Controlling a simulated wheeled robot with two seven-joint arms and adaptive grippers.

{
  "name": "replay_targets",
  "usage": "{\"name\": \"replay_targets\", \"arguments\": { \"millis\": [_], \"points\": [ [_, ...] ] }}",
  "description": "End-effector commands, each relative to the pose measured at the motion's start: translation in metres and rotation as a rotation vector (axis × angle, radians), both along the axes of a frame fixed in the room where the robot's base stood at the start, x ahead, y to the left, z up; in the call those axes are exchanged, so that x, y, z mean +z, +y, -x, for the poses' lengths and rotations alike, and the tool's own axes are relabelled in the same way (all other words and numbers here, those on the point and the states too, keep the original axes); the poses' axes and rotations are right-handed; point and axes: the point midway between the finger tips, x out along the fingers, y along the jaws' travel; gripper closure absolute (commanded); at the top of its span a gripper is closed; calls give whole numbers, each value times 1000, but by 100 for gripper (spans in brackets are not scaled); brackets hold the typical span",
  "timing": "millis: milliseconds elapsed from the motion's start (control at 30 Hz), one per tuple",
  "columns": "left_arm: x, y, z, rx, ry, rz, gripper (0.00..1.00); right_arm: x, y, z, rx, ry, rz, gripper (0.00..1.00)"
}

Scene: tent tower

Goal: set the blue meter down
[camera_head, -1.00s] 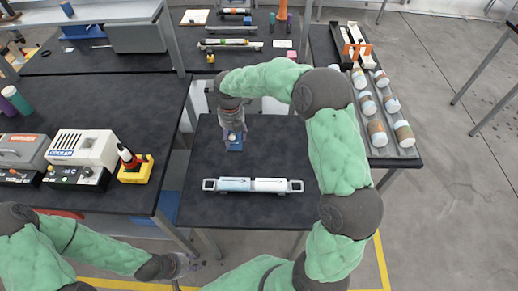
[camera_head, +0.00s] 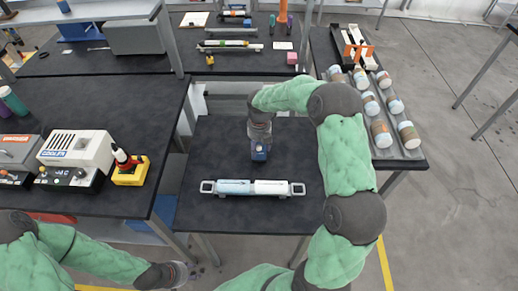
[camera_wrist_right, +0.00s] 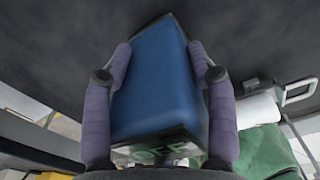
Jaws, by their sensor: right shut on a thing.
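The blue meter (camera_head: 260,152) is in my right gripper (camera_head: 260,140), above the middle table. In the right wrist view the meter (camera_wrist_right: 160,80) is a blue block with green lettering on its near end. The purple fingers of the right gripper (camera_wrist_right: 160,95) press on both its sides. Whether its underside touches the tabletop (camera_head: 215,150) cannot be told. My left gripper (camera_head: 178,274) is at the bottom left of the head view, low beside the left table, away from the meter; its fingers are too small to read.
A holder with two cylinders, one light blue and one white (camera_head: 252,187), lies at the table's front. A yellow-based device (camera_head: 131,170) and a white machine (camera_head: 78,150) stand on the left table. A tray of bottles (camera_head: 400,150) is at right. The table's left part is clear.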

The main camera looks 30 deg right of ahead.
Motion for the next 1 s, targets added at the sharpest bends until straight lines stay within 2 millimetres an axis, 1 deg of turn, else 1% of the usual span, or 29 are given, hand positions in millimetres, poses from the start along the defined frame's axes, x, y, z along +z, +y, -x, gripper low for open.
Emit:
{"name": "replay_targets", "arguments": {
  "millis": [33, 67, 267, 400, 433, 500, 867, 967, 1000],
  "points": [
    [-4, 0, 0, 0, 0, 0, 60, -6, -1, -1, -1, -2, 0, 100],
    [-4, 0, 0, 0, 0, 0, 60, -7, -1, -1, -1, -2, 0, 100],
    [-3, 0, 0, 0, 0, 0, 60, -5, 0, -1, -1, -3, 2, 100],
    [-3, 0, 0, 0, 0, 0, 60, -8, 0, -1, -1, -2, 1, 100],
    [-3, 0, 0, 0, 0, 0, 60, -8, 0, 0, 0, -1, 1, 34],
    [-3, 0, 0, 0, 0, 0, 60, -8, 0, 0, 0, -1, 1, 18],
    [-3, 0, 0, 0, 0, 0, 60, -6, 0, -1, 0, -2, 1, 18],
    [0, 0, 0, 0, 0, 0, 60, 1, 0, -1, 0, -4, 1, 18],
    [2, 0, 0, 0, 0, 0, 60, 6, 0, -1, 0, -5, 2, 18]
  ]
}}
